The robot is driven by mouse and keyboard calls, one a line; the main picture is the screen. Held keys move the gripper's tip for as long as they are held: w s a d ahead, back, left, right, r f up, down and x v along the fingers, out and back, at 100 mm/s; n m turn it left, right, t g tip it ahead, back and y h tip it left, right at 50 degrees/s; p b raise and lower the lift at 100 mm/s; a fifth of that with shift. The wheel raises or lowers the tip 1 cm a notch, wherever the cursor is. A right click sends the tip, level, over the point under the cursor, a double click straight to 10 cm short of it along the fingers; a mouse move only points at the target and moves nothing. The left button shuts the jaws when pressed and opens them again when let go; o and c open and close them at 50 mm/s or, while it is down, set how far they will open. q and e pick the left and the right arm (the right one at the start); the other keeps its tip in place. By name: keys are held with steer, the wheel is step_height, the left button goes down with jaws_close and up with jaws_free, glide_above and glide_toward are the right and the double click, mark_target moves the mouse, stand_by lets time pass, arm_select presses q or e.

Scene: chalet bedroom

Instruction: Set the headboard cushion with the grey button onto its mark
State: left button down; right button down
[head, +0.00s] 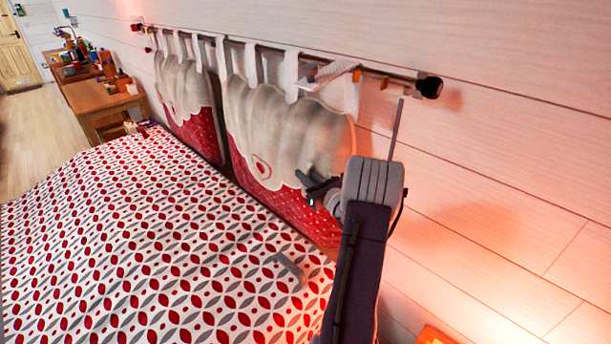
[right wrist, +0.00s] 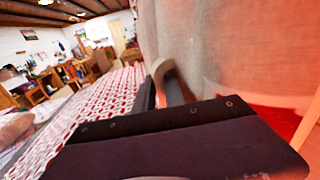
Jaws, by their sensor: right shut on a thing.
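Two headboard cushions hang by pale fabric tabs from a rod on the wall. Each is cream with a scalloped edge above a red patterned lower part. The left cushion (head: 183,88) hangs farther away; the right cushion (head: 285,135) is nearer, with a small red heart on it. My right gripper (head: 313,187) is at the right cushion's lower right, shut on it; my arm hides part of that side. In the right wrist view my fingers (right wrist: 168,88) are beside the grey-beige cloth (right wrist: 225,45), with a pale curved piece at them. I make out no grey button or mark. My left gripper is out of view.
The rod (head: 375,72) ends in a dark knob (head: 429,87), with a folded strip of fabric near it. A bed with a red, grey and white cover (head: 150,230) fills the lower left. A wooden desk (head: 100,98) stands behind.

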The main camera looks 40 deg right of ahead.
steer(key=s+b, duration=0.1)
steer(key=s, duration=0.6)
steer(key=c, duration=1.7)
jaws_free()
steer(key=s+a, duration=0.1)
steer(key=s, duration=0.7)
steer(key=shift+s+a, duration=0.35)
steer(key=shift+s, duration=0.05)
